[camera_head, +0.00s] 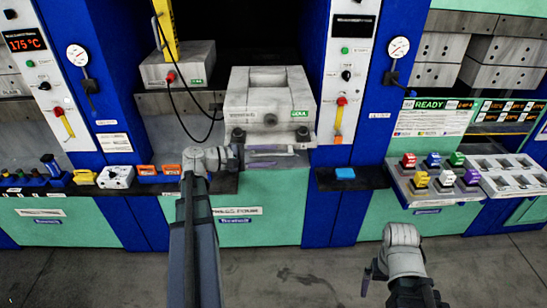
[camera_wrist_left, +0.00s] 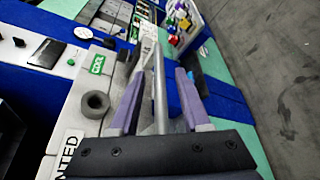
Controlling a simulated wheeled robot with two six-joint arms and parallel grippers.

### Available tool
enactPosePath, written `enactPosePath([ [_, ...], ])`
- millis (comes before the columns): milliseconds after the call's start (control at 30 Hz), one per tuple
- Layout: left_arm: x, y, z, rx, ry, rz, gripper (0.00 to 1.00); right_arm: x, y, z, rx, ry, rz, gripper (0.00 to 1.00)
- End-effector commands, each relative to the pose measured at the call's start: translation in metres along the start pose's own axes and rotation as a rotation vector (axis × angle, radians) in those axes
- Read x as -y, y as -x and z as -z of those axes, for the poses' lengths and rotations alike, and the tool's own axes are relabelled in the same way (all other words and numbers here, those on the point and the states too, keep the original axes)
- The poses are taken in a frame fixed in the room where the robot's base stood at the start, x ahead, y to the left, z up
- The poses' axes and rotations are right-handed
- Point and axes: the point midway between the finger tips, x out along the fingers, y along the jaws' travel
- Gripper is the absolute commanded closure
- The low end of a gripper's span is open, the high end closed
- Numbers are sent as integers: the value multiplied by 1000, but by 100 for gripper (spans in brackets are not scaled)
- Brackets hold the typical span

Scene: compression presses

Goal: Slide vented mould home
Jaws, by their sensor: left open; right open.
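The vented mould is a pale grey block (camera_head: 270,95) with a recess in its top and a green label on its front. It sits in the open bay of the middle press, its front near the bay's edge. My left gripper (camera_head: 275,156) is at the mould's front, lower edge, with its purple fingers apart. In the left wrist view a grey metal bar (camera_wrist_left: 160,85) runs between the open fingers (camera_wrist_left: 158,100); I cannot tell if they touch it. A dark round knob (camera_wrist_left: 95,104) shows beside them. My right gripper (camera_head: 370,274) is open and empty over the floor, lower right.
Blue press columns (camera_head: 348,110) stand on both sides of the bay. A second grey block (camera_head: 178,65) with a black cable sits behind left. Coloured items (camera_head: 432,172) fill a tray at right. A blue pad (camera_head: 345,173) lies on the right ledge. The floor in front is clear.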

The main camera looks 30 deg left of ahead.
Motion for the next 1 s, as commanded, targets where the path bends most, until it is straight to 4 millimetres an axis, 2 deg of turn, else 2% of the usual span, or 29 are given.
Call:
enactPosePath([
  [167,0,-14,0,0,0,1,53,0,-3,0,0,0,0,0],
  [467,0,-16,0,-1,0,0,53,0,-3,0,0,0,0,0],
  [900,0,-15,0,-1,0,0,100,0,-3,0,0,0,0,0],
  [1000,0,-15,0,-1,0,0,100,0,-3,0,0,0,0,0],
])
